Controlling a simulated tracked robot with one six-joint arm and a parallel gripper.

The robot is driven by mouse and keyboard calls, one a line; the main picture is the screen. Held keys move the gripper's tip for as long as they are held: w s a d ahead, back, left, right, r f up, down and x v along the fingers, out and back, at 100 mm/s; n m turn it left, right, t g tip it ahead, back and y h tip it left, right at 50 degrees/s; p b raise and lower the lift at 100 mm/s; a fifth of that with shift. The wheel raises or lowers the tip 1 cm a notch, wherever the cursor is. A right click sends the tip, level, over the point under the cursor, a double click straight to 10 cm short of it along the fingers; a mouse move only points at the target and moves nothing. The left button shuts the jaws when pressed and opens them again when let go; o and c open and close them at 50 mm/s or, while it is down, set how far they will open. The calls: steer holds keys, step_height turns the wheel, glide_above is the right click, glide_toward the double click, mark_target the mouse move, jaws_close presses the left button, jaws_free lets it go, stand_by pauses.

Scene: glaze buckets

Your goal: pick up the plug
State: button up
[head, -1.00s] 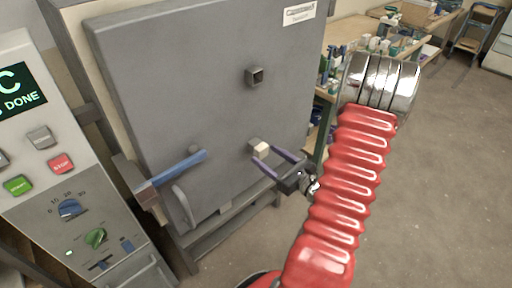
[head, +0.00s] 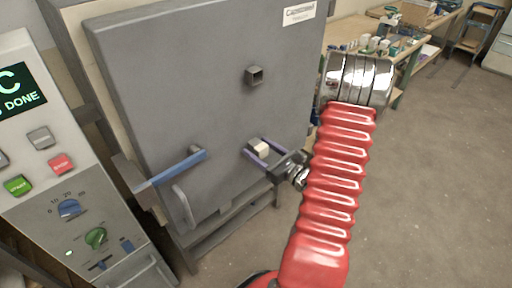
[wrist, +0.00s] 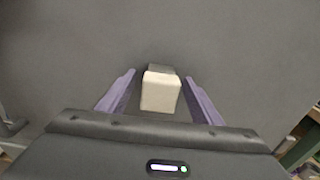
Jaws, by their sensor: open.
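The plug is a small cream block (head: 261,148) sticking out of the lower part of the grey kiln door (head: 200,110). In the wrist view the plug (wrist: 160,92) sits between the two purple fingers, with a gap on each side. My gripper (head: 262,152) is open around the plug, and its fingers point at the door. In the wrist view my gripper (wrist: 160,95) shows its fingertips on either side of the plug, not closed on it.
An empty square port (head: 254,75) is higher on the door. A blue-handled latch (head: 178,167) is at the lower left. A control panel (head: 60,160) stands at the left. A cluttered workbench (head: 385,45) is behind, with open floor at the right.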

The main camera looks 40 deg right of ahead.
steer(key=shift+c, duration=0.7)
steer(key=c, duration=1)
steer(key=shift+c, duration=0.2)
steer(key=shift+r, duration=0.1)
steer(key=s, duration=1.8)
steer(key=shift+d, duration=0.25)
steer(key=shift+s, duration=0.25)
steer(key=s, duration=0.8)
steer(key=shift+d, duration=0.15)
stand_by(0.5)
